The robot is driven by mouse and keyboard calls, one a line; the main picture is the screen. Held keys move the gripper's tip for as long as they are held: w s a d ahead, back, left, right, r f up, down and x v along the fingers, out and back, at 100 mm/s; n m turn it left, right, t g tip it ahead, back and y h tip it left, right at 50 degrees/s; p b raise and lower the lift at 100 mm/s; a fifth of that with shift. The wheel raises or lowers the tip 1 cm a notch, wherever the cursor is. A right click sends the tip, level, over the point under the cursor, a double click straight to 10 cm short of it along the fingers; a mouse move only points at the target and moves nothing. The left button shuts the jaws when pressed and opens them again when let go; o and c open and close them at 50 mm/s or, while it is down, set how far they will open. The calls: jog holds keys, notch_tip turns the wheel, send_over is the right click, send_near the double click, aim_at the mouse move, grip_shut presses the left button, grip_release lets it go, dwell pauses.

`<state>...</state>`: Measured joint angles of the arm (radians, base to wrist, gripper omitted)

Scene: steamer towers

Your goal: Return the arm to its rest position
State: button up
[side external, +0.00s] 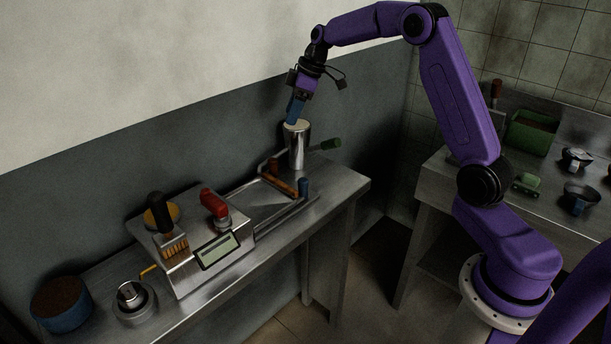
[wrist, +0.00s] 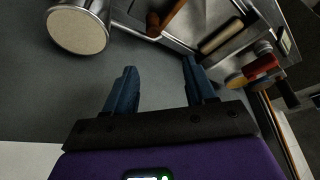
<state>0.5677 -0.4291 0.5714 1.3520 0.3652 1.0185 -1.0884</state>
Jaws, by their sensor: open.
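My gripper (side external: 296,112) is at the end of my raised, bent purple arm, over the far end of the left steel counter. In the side view its blue fingers overlap the top edge of a tall steel cylinder (side external: 297,150). In the wrist view the fingers (wrist: 160,85) are apart with nothing between them. The cylinder (wrist: 78,28) stands beyond them at the upper left there, outside the jaws. Whether a finger touches it cannot be told.
A steel tray (side external: 262,205) with wooden and blue handles, a red-handled tool (side external: 214,203), a brush (side external: 165,228) and a display box (side external: 216,252) crowd the left counter. A blue pot (side external: 62,312) stands at its near end. The right counter holds a green box (side external: 530,134).

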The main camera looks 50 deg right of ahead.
jog(key=s+a+r+n+g, duration=0.1)
jog(key=s+a+n+g, duration=0.1)
jog(key=s+a, duration=1.65)
jog(key=s+d+f+h, duration=0.1)
jog(key=s+d+f, duration=0.1)
jog(key=s, duration=1)
jog(key=s+d+f+n+h, duration=0.1)
jog(key=s+d, duration=0.2)
jog(key=s, duration=1)
jog(key=shift+s+d+f+n+g+h, duration=0.15)
jog(key=shift+f+n+g+h, duration=0.15)
jog(key=shift+f+g+h, duration=0.1)
